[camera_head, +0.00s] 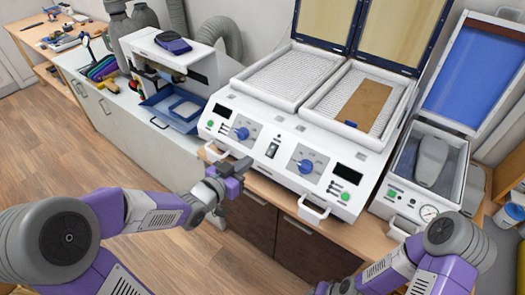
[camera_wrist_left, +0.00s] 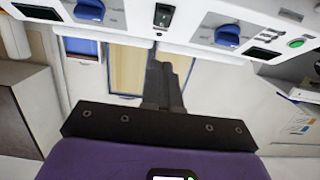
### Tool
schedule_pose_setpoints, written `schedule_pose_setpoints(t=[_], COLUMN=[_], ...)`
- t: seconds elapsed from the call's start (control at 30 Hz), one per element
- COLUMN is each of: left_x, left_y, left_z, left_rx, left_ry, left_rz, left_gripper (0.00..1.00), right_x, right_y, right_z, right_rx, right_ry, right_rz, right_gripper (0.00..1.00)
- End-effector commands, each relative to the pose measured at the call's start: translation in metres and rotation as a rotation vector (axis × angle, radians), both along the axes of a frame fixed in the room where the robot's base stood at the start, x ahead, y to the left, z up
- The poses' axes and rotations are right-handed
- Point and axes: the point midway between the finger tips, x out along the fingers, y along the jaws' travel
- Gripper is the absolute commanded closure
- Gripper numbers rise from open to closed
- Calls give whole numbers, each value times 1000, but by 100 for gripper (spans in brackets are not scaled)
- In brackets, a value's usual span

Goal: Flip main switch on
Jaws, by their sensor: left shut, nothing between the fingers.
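The main switch (camera_head: 273,147) is a small dark rocker on the white front panel of the heating machine (camera_head: 232,101), between two blue knobs. It also shows at the top of the left wrist view (camera_wrist_left: 163,17). Its on or off position is too small to tell. My left gripper (camera_head: 243,164) is shut and empty, to the left of and a little below the switch in the head view, apart from it. In the left wrist view its closed fingers (camera_wrist_left: 165,82) point up toward the switch. My right gripper is out of view; only part of my right arm shows.
The left blue knob (camera_head: 241,133) and right blue knob (camera_head: 306,166) flank the switch. White drawer handles (camera_head: 314,212) stick out below the panel. A press with a blue lid (camera_head: 476,75) stands at the right. A white machine with a blue tray (camera_head: 172,110) stands at the left.

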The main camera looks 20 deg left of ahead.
Motion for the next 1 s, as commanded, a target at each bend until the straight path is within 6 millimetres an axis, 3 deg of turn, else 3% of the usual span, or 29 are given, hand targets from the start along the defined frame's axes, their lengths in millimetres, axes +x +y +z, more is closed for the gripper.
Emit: schedule_pose_setpoints(t=[0.33,0.6,1.0], left_x=[61,76,79], left_y=[-24,-28,-29], left_z=[-18,-42,-47], left_rx=[-3,-1,0], left_ry=[5,3,1], left_rz=[-3,-2,-1], left_gripper=[100,100,100], right_x=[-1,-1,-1], right_y=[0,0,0], right_z=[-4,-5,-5], right_rx=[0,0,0], right_ry=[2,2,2], right_rz=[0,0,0], right_gripper=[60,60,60])
